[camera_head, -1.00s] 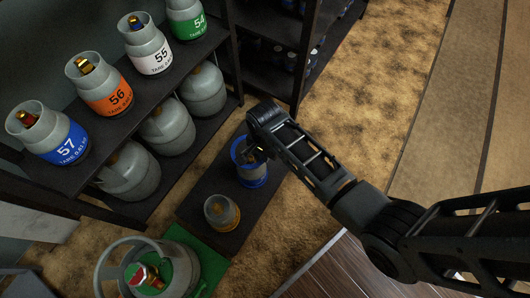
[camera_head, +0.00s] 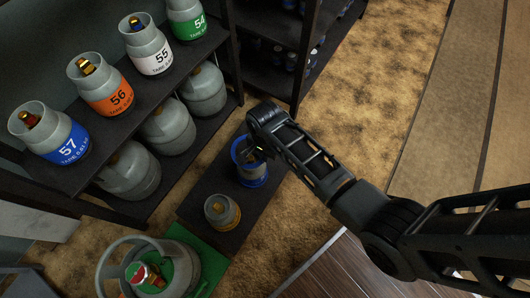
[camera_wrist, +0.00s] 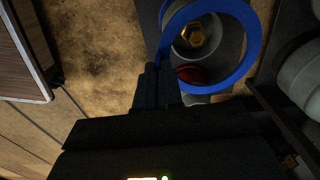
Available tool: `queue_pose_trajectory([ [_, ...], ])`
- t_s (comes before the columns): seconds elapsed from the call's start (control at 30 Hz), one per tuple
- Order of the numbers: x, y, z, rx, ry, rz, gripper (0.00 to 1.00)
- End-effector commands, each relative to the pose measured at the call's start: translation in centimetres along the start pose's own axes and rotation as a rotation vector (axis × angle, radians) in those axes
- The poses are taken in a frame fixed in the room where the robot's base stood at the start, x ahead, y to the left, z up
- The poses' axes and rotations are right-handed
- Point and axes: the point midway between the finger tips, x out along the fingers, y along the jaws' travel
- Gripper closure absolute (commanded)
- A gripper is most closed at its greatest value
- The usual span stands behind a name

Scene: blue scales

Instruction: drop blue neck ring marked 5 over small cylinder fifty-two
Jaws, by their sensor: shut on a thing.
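The blue neck ring (camera_wrist: 251,48) shows large in the wrist view, to the right of the fingertips. My gripper (camera_wrist: 160,72) is shut on its near-left edge. Through the ring I see a grey collar with a brass valve and a dark red patch below. In the head view the small grey cylinder (camera_head: 241,152) stands on a low dark platform, partly hidden by my wrist. The marks 5 and 52 are not readable.
A second small cylinder with an orange band (camera_head: 222,212) stands close by on the platform (camera_head: 195,205). A larger grey cylinder with a guard (camera_head: 122,262) stands on a green mat. A dark shelf at the left holds cylinders marked 54 to 57. Carpet right of the platform is clear.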

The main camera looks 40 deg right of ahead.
Motion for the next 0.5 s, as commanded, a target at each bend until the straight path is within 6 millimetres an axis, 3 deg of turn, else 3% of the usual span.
queue_pose_trajectory([
  [0.5, 0.29, 0.01, 0.0, 0.0, 0.0, 0.001, 1.0],
])
